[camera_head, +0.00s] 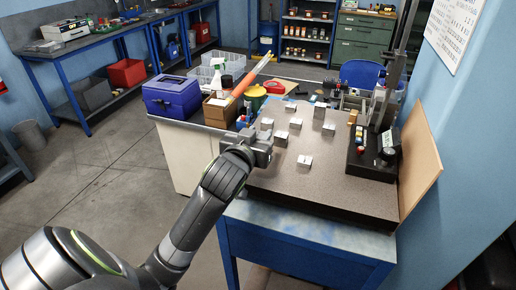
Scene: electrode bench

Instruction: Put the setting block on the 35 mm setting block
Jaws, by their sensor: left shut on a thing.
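My left gripper (263,146) is over the near left part of the grey surface plate (345,190). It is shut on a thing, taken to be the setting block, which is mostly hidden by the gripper. Several small metallic setting blocks stand apart on the plate: one just right of the gripper (281,139), a near one (304,161), a right one (328,130), a taller one at the back (319,111) and others behind. Their markings are too small to read, so I cannot tell which is 35 mm. My right gripper is not in view.
A blue box (172,97), a spray bottle (217,82) and an orange-handled tool (246,81) are behind left. The plate's near right is clear.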

